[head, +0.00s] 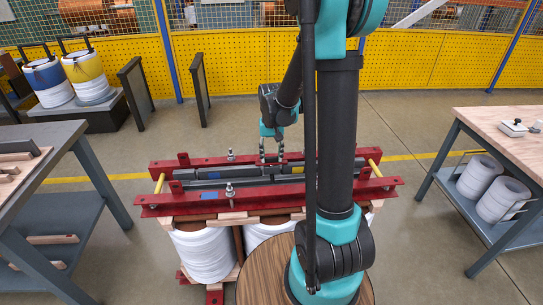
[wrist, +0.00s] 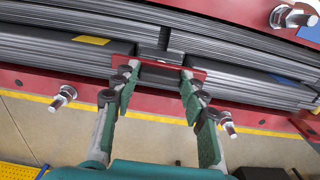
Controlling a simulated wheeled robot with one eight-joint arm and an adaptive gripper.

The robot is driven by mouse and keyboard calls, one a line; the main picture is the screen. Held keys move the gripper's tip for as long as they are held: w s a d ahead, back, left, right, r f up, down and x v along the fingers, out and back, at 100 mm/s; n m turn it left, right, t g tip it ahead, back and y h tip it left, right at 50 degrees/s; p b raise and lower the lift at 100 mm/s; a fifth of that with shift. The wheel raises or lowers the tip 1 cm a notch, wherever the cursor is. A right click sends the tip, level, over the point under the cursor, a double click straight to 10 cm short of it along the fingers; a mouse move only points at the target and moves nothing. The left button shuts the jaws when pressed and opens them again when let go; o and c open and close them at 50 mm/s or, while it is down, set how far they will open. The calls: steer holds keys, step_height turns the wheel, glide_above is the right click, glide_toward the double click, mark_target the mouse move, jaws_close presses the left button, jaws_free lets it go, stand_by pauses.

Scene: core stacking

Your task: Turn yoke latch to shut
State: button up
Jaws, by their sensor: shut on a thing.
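The red yoke (head: 265,204) clamps a stack of dark grey core laminations (head: 235,182) above white-wrapped coils (head: 205,253). A small red bar lies across the top of the core, and I take it for the yoke latch (wrist: 172,65). My gripper (head: 272,158) reaches down to it from above, behind my arm column. In the wrist view my two fingers (wrist: 158,76) stand apart, one at each side of the red bar, and are shut on it. The fingertips partly hide its ends. The exact angle of the latch is hard to tell.
Bolts with nuts stick up from the red beams, one of them near the front middle (head: 230,191). A grey table (head: 88,150) stands at the left and a wood-topped table (head: 500,135) at the right. The floor between them and the yoke is clear.

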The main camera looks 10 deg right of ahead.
steer(key=o, duration=1.2)
steer(key=shift+c, duration=0.2)
step_height(320, 180, up, 12)
steer(key=s+d+f+t, duration=0.2)
steer(key=s+f, duration=0.3)
steer(key=s, duration=0.4)
steer(key=s+d+f+n+t, duration=0.1)
steer(key=s+d+f+t, duration=0.1)
steer(key=s+f, duration=0.3)
steer(key=s, duration=0.4)
steer(key=shift+s+f, duration=0.2)
steer(key=shift+s, duration=0.15)
